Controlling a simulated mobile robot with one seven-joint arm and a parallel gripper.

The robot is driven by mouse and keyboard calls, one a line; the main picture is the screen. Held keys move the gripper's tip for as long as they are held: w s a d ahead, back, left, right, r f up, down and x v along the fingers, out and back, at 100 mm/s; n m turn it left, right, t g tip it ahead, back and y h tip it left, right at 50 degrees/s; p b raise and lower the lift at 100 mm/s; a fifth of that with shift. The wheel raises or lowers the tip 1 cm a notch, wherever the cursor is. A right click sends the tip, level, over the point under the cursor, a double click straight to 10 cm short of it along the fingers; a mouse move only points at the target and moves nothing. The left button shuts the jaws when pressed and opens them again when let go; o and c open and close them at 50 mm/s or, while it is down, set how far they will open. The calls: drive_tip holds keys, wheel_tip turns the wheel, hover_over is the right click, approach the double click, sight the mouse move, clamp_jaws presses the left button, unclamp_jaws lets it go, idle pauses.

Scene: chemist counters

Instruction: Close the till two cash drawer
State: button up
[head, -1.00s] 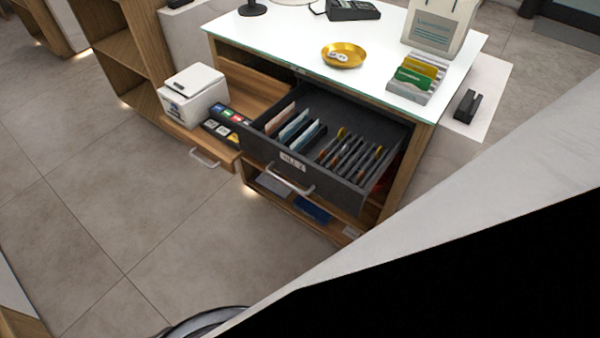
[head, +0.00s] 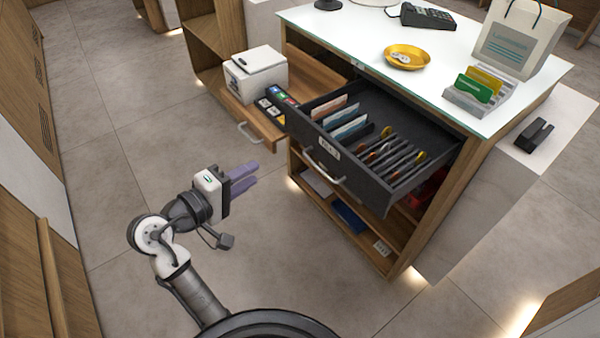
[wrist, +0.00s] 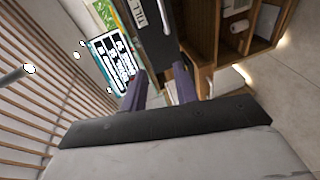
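The till two cash drawer (head: 335,167) is dark grey and stands pulled out from the counter (head: 441,99). Banknotes and coins lie in its compartments. Its front carries a white label and a pale bar handle (head: 324,166). In the wrist view the drawer front (wrist: 151,35) shows sideways at the top, with part of a TILL label. My gripper (head: 252,179) is to the left of the drawer front, apart from it, over the open floor. Its two purple fingers (wrist: 167,90) are spread with nothing between them.
A wooden pull-out shelf (head: 259,122) left of the drawer holds a white printer (head: 256,74) and a keypad. An open lower shelf (head: 372,245) lies below the drawer. The counter top holds a yellow dish (head: 407,57). Tiled floor in front is clear.

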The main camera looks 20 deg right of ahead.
drive_tip(key=d+f+g, duration=0.1)
drive_tip(key=d+f, duration=0.1)
drive_tip(key=d, duration=0.5)
drive_tip(key=w+d+f+m+g+p, duration=0.1)
drive_tip(key=d+f, duration=0.2)
drive_tip(key=d, duration=0.5)
drive_tip(key=shift+w+d+g+h+p, duration=0.2)
drive_tip(key=shift+w+g+h+p, duration=0.1)
drive_tip(key=shift+g+h, duration=0.1)
clamp_jaws()
